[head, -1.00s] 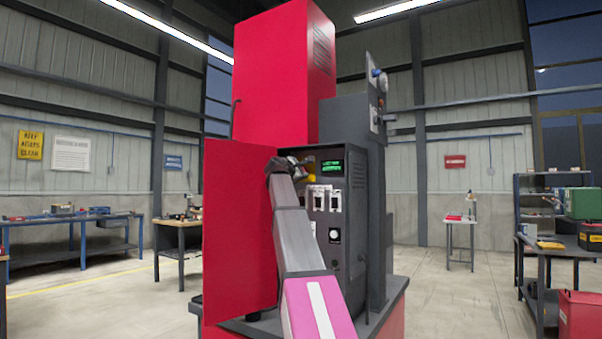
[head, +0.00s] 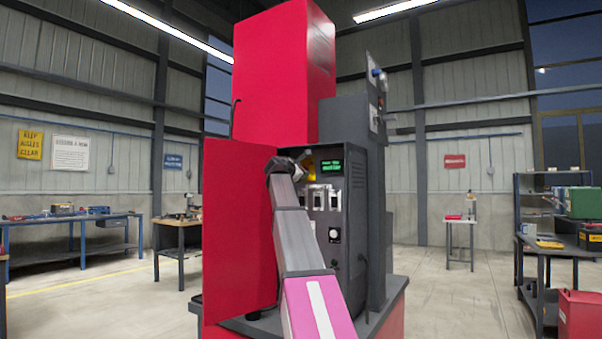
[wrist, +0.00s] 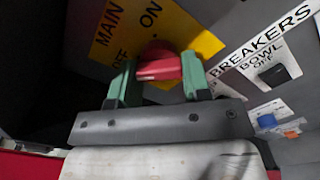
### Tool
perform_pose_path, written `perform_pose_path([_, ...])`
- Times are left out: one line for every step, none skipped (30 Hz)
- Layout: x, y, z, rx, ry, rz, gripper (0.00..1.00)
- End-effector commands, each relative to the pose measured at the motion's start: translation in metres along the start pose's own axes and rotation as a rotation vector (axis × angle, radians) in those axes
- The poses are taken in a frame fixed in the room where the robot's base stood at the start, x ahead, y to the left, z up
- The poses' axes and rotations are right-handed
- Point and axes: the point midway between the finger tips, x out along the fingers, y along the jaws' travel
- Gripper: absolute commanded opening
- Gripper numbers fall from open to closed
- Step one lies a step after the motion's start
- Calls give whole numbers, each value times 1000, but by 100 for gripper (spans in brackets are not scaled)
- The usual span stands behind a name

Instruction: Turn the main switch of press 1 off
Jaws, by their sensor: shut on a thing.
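The main switch is a red knob (wrist: 158,66) on a yellow plate (wrist: 192,32) marked MAIN, ON and OFF in the wrist view. My gripper (wrist: 158,78) has its green fingers on either side of the knob and is shut on it. I cannot tell which mark the knob points to. In the head view, the yellow plate (head: 310,169) shows in the open cabinet of the press, beside the end of my arm. The knob and my fingers are not clear there. A green-lit display (head: 332,167) is right of the plate.
The open red door (head: 238,230) stands close to the left of my arm. A breakers label (wrist: 262,40) with a black BOWL breaker (wrist: 273,75) lies right of the knob. Blue and orange parts (wrist: 280,126) sit lower right. Workbenches stand well away on both sides.

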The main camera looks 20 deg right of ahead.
Motion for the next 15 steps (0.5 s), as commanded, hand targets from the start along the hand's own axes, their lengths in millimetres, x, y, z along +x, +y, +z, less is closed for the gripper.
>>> perform_pose_path([-1,-2,-1,-2,2,-3,47])
perform_pose_path([-1,-2,-1,-1,2,-3,57])
perform_pose_path([-1,-1,-1,-1,2,-2,70])
perform_pose_path([-1,-1,-1,-1,2,-2,70])
perform_pose_path([-1,-1,-1,-1,2,-2,70])
perform_pose_path([-1,-1,-1,-1,1,-2,70])
perform_pose_path([-1,-1,-1,-1,1,-2,70])
perform_pose_path([-1,-1,-1,0,1,-2,70])
perform_pose_path([0,-1,-1,0,1,-1,70])
perform_pose_path([0,-1,0,0,1,-1,70])
perform_pose_path([-1,-1,0,0,1,-1,70])
perform_pose_path([-1,-1,0,0,1,-1,70])
perform_pose_path([-3,-1,0,0,1,-1,70])
perform_pose_path([-4,-1,0,0,1,-1,70])
perform_pose_path([-8,-1,0,0,1,0,70])
